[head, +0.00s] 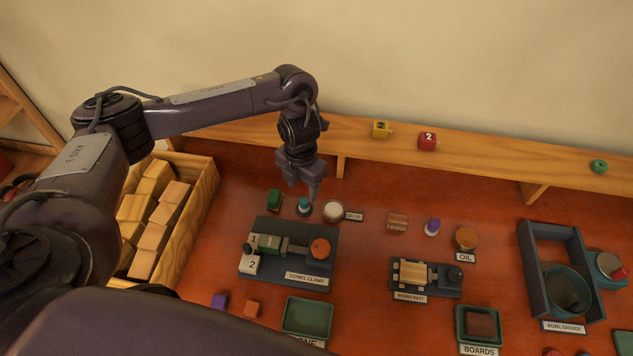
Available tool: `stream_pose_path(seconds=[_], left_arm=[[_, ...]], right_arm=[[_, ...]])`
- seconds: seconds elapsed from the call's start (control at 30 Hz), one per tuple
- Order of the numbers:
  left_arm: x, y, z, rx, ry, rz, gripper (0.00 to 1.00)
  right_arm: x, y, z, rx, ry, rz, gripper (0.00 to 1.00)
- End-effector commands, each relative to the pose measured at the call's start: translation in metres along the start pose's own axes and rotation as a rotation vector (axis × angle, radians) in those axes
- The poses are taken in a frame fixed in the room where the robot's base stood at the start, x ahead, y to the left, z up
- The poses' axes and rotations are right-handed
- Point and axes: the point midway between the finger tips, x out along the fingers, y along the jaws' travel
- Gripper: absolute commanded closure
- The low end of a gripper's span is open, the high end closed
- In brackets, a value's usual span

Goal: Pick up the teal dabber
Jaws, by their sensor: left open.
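The teal dabber (304,206) is a small upright piece with a teal top, standing on the red-brown bench behind the dowel clamp board. My right gripper is not in view.
The dowel clamp board (290,284) lies in front of the dabber. A wooden crate of blocks (205,195) stands left. A purple dabber (432,227) and an oil pot (466,238) stand right. A wooden shelf (365,146) runs along the back wall.

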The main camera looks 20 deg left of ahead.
Motion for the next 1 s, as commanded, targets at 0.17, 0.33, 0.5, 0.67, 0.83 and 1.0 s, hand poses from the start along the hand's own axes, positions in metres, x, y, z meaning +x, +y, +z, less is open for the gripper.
stream_pose_path(seconds=[0.17, 0.33, 0.5, 0.67, 0.83, 1.0], left_arm=[[0.017, -0.001, -0.001, -0.001, 0.003, -0.002, 0.5], [0.033, 0.0, 0.001, -0.002, 0.002, -0.002, 0.5], [0.056, 0.0, 0.004, -0.002, 0.006, -0.002, 0.5], [0.073, 0.001, 0.005, -0.001, 0.004, -0.001, 0.5], [0.078, 0.001, 0.006, -0.001, 0.0, 0.0, 0.5], [0.078, 0.001, 0.006, 0.0, 0.001, 0.0, 0.57]], right_arm=[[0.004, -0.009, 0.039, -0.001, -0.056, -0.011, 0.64], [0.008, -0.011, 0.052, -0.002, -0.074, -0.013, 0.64], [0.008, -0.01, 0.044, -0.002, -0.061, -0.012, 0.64], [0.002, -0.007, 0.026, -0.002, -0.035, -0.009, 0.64], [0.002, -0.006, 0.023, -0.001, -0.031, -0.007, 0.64], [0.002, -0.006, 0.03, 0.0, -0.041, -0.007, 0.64]])
